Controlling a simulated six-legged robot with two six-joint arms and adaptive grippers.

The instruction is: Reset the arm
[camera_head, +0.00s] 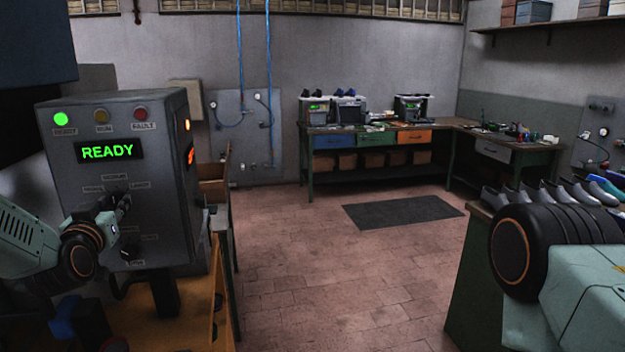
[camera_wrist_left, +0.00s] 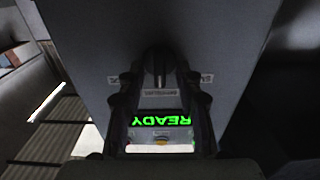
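A grey control box (camera_head: 165,215) stands at the left in the head view. Its display (camera_head: 108,151) reads READY in green, and the green lamp (camera_head: 61,119) above it is lit. My left gripper (camera_head: 122,205) is at the lower front of the box. In the left wrist view, which shows the panel upside down, a dark knob (camera_wrist_left: 157,66) sits between the tips of my left gripper (camera_wrist_left: 158,84). The fingers are spread, one on each side of it; contact cannot be told. My right arm shows at the right edge, but its gripper is out of view.
A green-sided bench (camera_head: 468,275) with several grey shoe-like forms (camera_head: 540,193) stands at the right. A workbench (camera_head: 455,150) with drawers and machines runs along the back. A dark mat (camera_head: 402,211) lies on the open tiled floor between.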

